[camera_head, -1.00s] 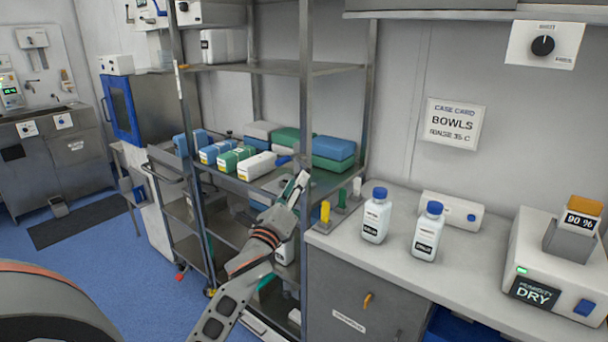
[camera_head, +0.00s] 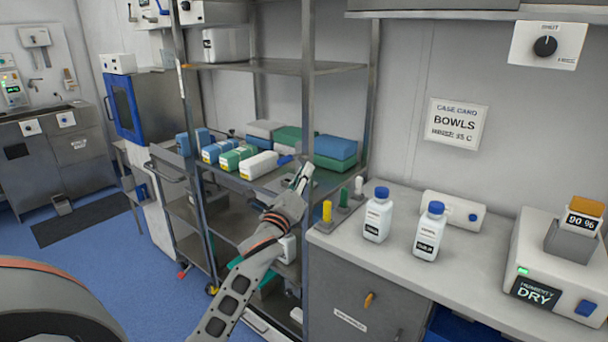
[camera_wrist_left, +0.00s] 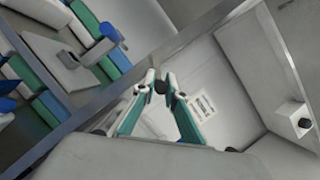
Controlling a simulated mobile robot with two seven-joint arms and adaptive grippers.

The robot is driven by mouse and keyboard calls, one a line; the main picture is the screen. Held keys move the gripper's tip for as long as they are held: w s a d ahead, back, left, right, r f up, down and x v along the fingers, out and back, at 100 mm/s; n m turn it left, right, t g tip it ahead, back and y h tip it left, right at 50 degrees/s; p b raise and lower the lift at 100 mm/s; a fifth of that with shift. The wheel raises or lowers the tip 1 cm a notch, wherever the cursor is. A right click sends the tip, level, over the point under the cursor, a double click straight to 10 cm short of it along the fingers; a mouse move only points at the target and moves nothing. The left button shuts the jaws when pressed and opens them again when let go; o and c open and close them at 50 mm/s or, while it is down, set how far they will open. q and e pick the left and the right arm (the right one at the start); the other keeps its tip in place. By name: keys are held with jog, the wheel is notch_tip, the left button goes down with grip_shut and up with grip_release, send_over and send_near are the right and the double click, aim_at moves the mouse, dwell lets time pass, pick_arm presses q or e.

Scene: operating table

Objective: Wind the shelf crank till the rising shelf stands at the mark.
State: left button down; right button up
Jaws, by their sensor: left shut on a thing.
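My left gripper (camera_head: 303,172) is in front of the right post of the metal rack. In the left wrist view its fingertips (camera_wrist_left: 161,84) close on a small dark knob (camera_wrist_left: 162,88), which looks like the crank's grip. The rest of the crank cannot be made out. The rack's middle shelf (camera_head: 222,178) holds wrapped packs, some with labels. I cannot tell which shelf is the rising one, and no height mark can be made out. My right gripper is not in view.
The counter (camera_head: 390,258) stands to the right of the rack, with two blue-capped bottles (camera_head: 377,218), (camera_head: 429,235) and a humidity unit (camera_head: 552,260). A case card (camera_head: 456,133) hangs on the wall. Blue floor (camera_head: 120,265) lies clear at left.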

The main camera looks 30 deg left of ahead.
aim_at(304, 157)
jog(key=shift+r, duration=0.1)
